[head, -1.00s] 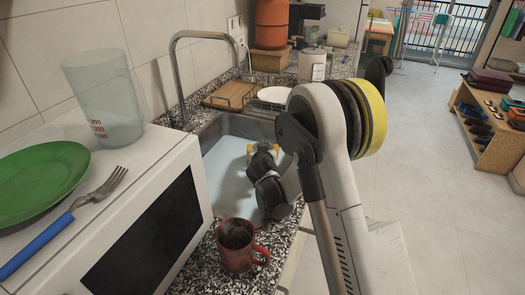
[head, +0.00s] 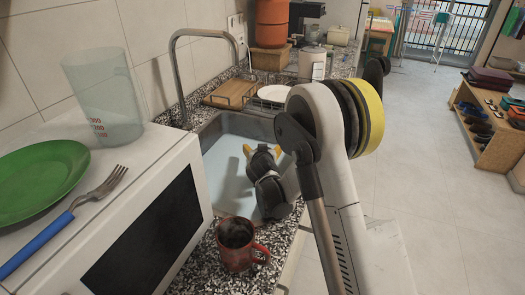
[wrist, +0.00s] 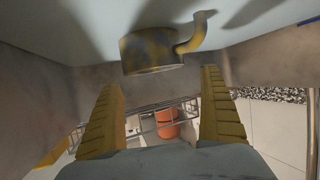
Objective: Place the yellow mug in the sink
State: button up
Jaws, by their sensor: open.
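My gripper (head: 262,150) is down inside the sink (head: 222,166), over its pale floor. In the wrist view its two yellow fingers (wrist: 160,98) stand wide apart with nothing between them. The worn yellow mug (wrist: 151,52) shows there beyond the fingertips, against the pale sink floor, with its handle to the picture's right. That view looks upside down, and the mug appears upright and clear of the fingers. In the head view the mug is not visible; my gripper and arm cover that part of the sink.
A red mug (head: 236,246) stands on the speckled counter in front of the sink. The microwave (head: 150,215) is at left, bearing a green plate, a fork and a clear measuring cup. The tap (head: 180,80) arches over the sink's left side. A dish rack (head: 268,104) stands behind.

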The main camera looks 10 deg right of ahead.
jog(key=s+d+r+g+p, duration=0.1)
jog(key=s+r+g, duration=0.1)
jog(key=s+r, duration=0.75)
jog(key=s+d+r+g+p, duration=0.15)
jog(key=s+r, duration=0.45)
jog(key=s, duration=0.7)
jog(key=s+a+n+g+y, duration=0.2)
jog(key=s+a+y, duration=0.1)
jog(key=s, duration=1.7)
jog(key=shift+a+n+g, duration=0.15)
jog(key=shift+n+g, duration=0.2)
jog(key=shift+n, duration=0.05)
